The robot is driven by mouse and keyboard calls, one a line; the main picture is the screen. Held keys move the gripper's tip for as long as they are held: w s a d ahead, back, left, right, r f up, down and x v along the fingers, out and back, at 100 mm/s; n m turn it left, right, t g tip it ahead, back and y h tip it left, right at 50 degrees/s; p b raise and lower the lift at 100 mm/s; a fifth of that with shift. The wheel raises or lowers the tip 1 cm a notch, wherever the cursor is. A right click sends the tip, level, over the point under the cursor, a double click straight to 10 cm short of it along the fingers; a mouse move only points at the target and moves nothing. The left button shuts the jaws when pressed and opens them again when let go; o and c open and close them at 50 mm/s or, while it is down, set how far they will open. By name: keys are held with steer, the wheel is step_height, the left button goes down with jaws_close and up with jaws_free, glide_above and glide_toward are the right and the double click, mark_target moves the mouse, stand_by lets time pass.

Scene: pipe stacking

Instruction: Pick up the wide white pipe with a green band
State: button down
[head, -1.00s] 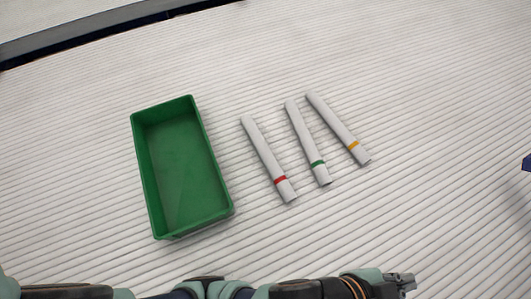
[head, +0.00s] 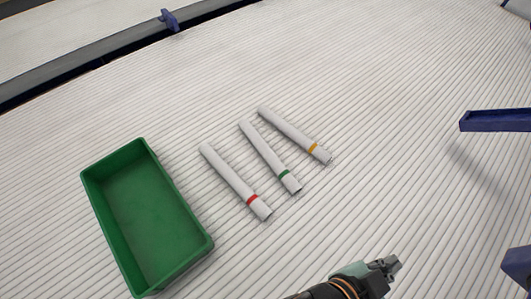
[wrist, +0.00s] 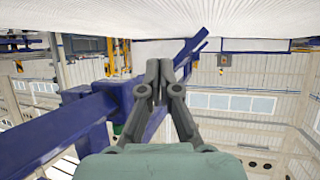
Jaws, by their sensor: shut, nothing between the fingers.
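The white pipe with a green band (head: 268,155) lies on the ribbed white surface, between a red-banded pipe and an orange-banded pipe. Its green band is near its lower right end. My gripper (head: 391,265) is at the bottom of the head view, right of and below the pipes, well apart from them. In the wrist view my gripper (wrist: 159,68) has its fingers together with nothing between them. No pipe shows in the wrist view.
A red-banded pipe (head: 234,180) lies to the left and an orange-banded pipe (head: 293,133) to the right. An empty green tray (head: 203,246) stands at the left. Blue beams (head: 497,121) stick in at the right. The surface between pipes and gripper is clear.

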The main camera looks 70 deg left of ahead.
steer(key=c, duration=1.9)
jaws_free()
steer(key=o, duration=1.3)
